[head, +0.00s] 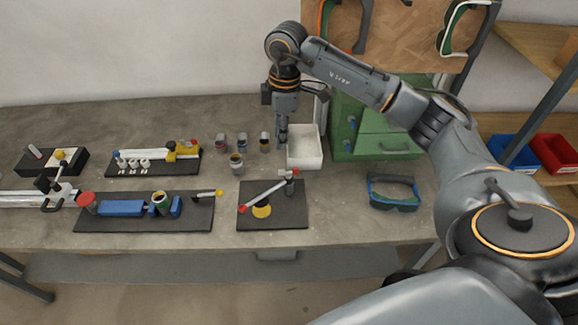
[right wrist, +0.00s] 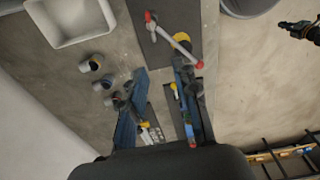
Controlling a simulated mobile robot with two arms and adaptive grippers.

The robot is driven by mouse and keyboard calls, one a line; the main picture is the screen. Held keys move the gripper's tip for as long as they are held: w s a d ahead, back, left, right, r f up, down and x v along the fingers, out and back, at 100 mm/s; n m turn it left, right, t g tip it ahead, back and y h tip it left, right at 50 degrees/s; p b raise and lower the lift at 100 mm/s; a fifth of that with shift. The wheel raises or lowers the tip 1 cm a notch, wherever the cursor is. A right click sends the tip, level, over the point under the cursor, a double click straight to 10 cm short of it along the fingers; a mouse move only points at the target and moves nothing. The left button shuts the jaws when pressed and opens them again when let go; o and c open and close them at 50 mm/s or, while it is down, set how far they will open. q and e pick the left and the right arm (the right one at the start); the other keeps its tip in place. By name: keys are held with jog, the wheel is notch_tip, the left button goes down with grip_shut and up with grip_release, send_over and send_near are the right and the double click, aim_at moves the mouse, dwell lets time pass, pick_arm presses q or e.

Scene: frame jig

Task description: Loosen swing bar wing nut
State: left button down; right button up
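A pale swing bar (head: 265,193) with red ends spans a dark plate (head: 285,218) and also shows in the right wrist view (right wrist: 178,44). It runs from a grey upright post (head: 289,186) across a yellow round piece (head: 262,211). I cannot make out the wing nut's shape. My right gripper (head: 283,138) hangs above the back of the bench, behind the bar and apart from it. In the right wrist view its fingers (right wrist: 160,70) are spread with nothing between them. A dark thing at the right wrist view's edge looks like my left gripper (right wrist: 298,28); its fingers are unclear.
A white bin (head: 305,152) and several small cups (head: 237,164) stand near my right gripper. A green cabinet (head: 345,125) is behind right, blue goggles (head: 393,192) lie right. Other dark fixture plates (head: 190,220) fill the left. Bare bench shows right of the plate.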

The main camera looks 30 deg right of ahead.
aim_at(289, 172)
jog(key=shift+m+h, duration=0.4)
jog(key=f+p, duration=0.1)
jog(key=f, duration=0.3)
jog(key=d+f+p, duration=0.1)
jog(key=f, duration=0.3)
jog(key=d+f+p, duration=0.1)
jog(key=f, duration=0.2)
jog(key=shift+s+f+p, duration=0.15)
jog(key=shift+f+p, duration=0.15)
jog(key=shift+f, duration=0.8)
grip_shut()
